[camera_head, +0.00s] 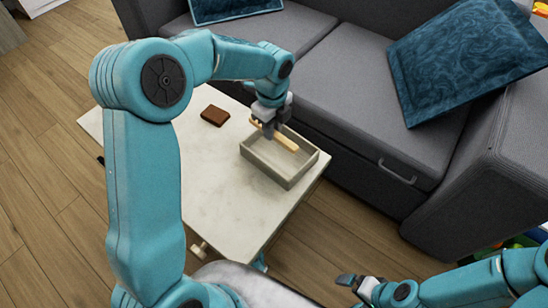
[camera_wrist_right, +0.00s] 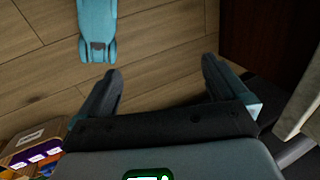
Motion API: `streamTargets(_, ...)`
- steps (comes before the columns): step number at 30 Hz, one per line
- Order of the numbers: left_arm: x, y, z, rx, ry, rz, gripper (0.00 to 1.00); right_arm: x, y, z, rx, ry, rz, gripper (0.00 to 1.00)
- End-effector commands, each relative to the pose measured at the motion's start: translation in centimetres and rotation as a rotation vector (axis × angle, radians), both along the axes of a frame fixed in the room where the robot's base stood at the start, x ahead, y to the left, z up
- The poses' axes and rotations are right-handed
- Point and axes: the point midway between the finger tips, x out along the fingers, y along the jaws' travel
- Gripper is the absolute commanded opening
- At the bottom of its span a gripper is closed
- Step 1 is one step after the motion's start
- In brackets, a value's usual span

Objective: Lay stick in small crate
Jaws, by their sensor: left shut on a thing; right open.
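The stick (camera_head: 283,139) is a light yellow-tan bar. My left gripper (camera_head: 268,127) is shut on it, over the small crate. The small crate (camera_head: 290,180) is a shallow open grey box on the white table. My right gripper (camera_head: 357,284) is away from the table, at the lower right of the head view. In the right wrist view its two fingers (camera_wrist_right: 160,85) are spread wide with nothing between them, above the wood floor.
A brown block (camera_head: 215,115) lies on the white table (camera_head: 215,200), left of the crate. A grey sofa (camera_head: 340,95) with blue cushions (camera_head: 468,55) stands close behind the table. In the right wrist view a box with coloured items (camera_wrist_right: 32,150) is at the lower left.

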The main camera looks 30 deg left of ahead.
Motion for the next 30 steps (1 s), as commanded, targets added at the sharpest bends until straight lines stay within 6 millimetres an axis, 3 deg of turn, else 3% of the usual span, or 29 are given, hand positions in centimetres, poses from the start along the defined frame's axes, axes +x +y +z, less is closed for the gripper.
streamTargets(1, 0.0, 0.0, -2.2, 0.000, 0.003, 0.000, 0.00, 0.2, -0.1, -1.1, -0.001, -0.003, -0.006, 1.00)
streamTargets(6, 0.0, 0.0, -5.9, 0.000, 0.001, 0.002, 0.00, 0.5, -0.4, -2.3, -0.004, -0.008, -0.019, 1.00)
streamTargets(14, 0.0, 0.0, -7.8, 0.001, 0.000, 0.002, 0.00, 0.7, -0.6, -2.8, -0.005, -0.011, -0.026, 1.00)
streamTargets(21, 0.0, 0.0, -12.3, 0.000, 0.001, 0.003, 0.00, 1.0, -1.0, -4.6, -0.007, -0.018, -0.039, 1.00)
streamTargets(30, 0.0, 0.0, -12.6, 0.001, -0.001, 0.003, 0.00, 1.1, -1.0, -4.5, -0.008, -0.019, -0.041, 1.00)
